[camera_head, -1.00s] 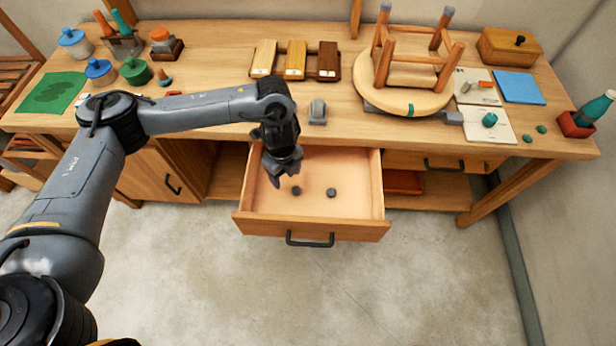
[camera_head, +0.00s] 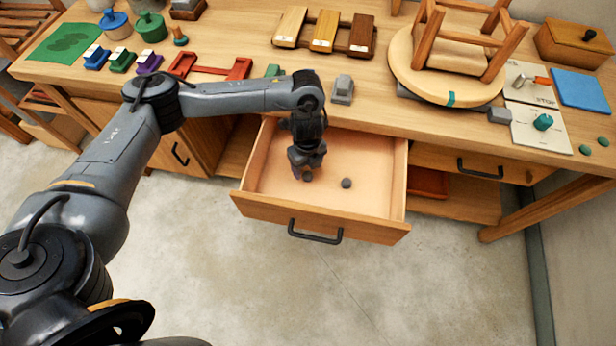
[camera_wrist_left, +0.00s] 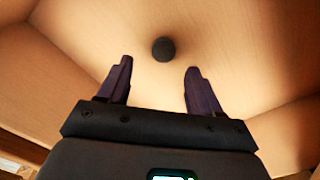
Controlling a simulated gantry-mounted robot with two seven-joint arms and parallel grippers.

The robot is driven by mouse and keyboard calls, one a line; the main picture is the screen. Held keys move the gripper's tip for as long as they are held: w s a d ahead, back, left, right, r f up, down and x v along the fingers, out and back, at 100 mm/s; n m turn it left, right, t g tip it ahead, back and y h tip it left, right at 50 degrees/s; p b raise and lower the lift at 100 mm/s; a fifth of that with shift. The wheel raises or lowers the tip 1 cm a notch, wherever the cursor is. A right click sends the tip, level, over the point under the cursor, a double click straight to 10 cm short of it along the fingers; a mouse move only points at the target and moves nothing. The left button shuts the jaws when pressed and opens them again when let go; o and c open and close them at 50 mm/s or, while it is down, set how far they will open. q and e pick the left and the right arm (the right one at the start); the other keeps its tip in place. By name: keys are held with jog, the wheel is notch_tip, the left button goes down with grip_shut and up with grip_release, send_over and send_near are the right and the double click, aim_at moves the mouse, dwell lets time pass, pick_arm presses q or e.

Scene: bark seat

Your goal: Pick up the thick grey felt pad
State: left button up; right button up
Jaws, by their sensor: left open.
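Two small dark grey round pads lie on the floor of the open drawer (camera_head: 375,165). One pad (camera_head: 307,176) shows at the tips of my left gripper (camera_head: 306,166), partly hidden by it. The other pad (camera_head: 347,183) lies a little to the right. I cannot tell from here which is thicker. My left gripper is open and empty, pointing down into the drawer. In the left wrist view, one dark round pad (camera_wrist_left: 163,49) shows beyond and between the two open fingers (camera_wrist_left: 158,78), apart from both. My right gripper is not in view.
The drawer's front wall with its black handle (camera_head: 315,236) and its side walls surround the gripper. The workbench top behind holds a grey block (camera_head: 343,89), a red rack (camera_head: 210,68) and an upturned stool (camera_head: 447,65).

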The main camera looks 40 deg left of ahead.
aim_at(308, 176)
pick_arm(q)
jog(key=shift+w+f+b, duration=0.2)
jog(key=shift+f+b, duration=0.9)
jog(key=shift+f, duration=1.5)
jog(key=shift+c, duration=0.3)
jog(key=c, duration=1.1)
